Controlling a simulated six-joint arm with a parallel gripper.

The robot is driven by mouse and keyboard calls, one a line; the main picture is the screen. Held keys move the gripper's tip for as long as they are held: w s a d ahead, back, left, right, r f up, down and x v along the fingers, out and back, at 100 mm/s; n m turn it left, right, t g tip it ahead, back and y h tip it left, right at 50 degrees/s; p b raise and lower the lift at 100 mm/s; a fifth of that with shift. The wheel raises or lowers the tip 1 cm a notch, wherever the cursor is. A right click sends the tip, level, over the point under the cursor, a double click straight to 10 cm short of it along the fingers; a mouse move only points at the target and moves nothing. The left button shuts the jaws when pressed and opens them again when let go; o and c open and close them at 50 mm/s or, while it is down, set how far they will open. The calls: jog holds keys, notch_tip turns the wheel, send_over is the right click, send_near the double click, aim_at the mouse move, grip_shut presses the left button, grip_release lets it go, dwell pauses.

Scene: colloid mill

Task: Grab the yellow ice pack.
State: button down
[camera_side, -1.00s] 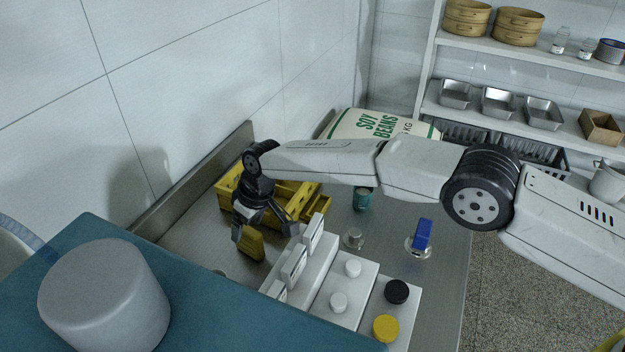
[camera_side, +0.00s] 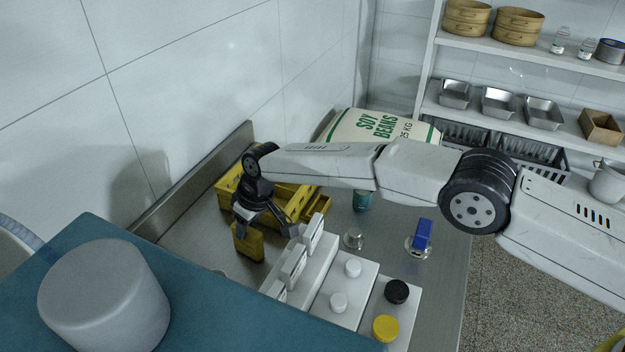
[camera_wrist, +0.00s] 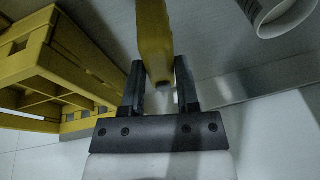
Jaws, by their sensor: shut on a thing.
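The yellow ice pack (camera_side: 249,243) is a flat yellow block standing on edge at the steel counter, left of the white boxes, in the side view. My gripper (camera_side: 252,226) is above it, pointing down, with its fingers at the pack's upper part. In the wrist view the pack (camera_wrist: 154,45) runs up between the two dark fingers, and my gripper (camera_wrist: 158,85) is shut on it. Whether the pack's lower edge touches the counter cannot be told.
A yellow crate (camera_side: 228,190) stands just behind my gripper. A blue item (camera_side: 422,234) and a teal can (camera_side: 362,200) are farther right. A teal surface (camera_side: 215,300) with a grey cylinder (camera_side: 105,297) fills the front.

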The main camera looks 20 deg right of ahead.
jog(key=shift+r, duration=0.1)
dwell(0.3)
notch_tip(320, 180, up, 10)
dwell(0.6)
dwell(0.5)
